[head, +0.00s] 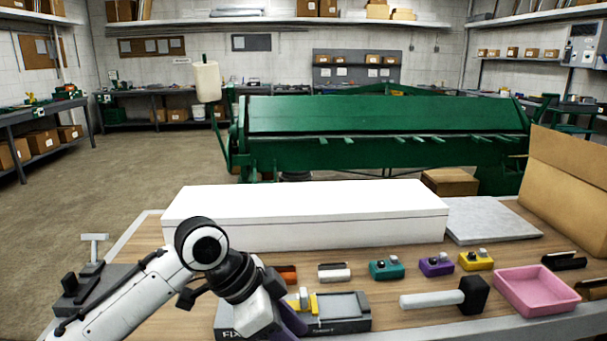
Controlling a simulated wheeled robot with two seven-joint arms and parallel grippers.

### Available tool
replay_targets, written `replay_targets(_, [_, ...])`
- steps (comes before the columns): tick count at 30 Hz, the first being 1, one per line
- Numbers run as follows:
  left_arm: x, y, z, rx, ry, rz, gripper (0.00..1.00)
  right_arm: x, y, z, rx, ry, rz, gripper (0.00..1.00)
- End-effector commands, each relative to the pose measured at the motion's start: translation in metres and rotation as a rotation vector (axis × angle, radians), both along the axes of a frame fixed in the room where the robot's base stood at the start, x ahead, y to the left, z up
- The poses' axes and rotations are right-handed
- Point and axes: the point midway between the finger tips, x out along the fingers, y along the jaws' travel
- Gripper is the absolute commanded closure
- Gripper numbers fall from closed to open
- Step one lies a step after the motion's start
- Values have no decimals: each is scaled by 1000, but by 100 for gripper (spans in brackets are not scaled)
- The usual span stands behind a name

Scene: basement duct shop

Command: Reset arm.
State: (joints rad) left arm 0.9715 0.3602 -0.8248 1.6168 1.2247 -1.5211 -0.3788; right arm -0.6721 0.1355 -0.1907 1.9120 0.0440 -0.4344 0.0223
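My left arm comes in from the lower left and bends over the front of the wooden workbench (390,312). Its wrist end, with the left gripper (268,316), is low over the left side of a grey fixture (340,318). The fingertips are not clearly visible, so I cannot tell whether they are open or hold anything. A dark purple piece shows beside the wrist, and I cannot tell what it belongs to. My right gripper is not in view.
A long white box (305,215) lies behind the fixture. Orange, white, teal, purple and yellow small parts (386,268) stand in a row. A mallet (445,297), pink tray (537,290) and cardboard box (567,185) are right. A dark clamp-like tool (90,285) sits left.

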Motion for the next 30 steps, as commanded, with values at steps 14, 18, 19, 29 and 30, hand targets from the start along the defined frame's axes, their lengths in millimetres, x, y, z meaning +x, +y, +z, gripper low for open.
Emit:
replay_targets(14, [-24, -9, -152, -294, 35, 494, 56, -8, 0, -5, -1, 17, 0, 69])
replay_targets(18, [-48, 16, -201, -333, 24, 689, 56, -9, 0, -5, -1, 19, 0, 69])
replay_targets(19, [-55, 24, -211, -335, 20, 731, 56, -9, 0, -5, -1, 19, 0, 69])
replay_targets(29, [-163, 122, -295, -256, -76, 1076, 56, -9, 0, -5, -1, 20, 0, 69])
replay_targets(30, [-174, 131, -299, -241, -90, 1097, 56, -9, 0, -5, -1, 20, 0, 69])
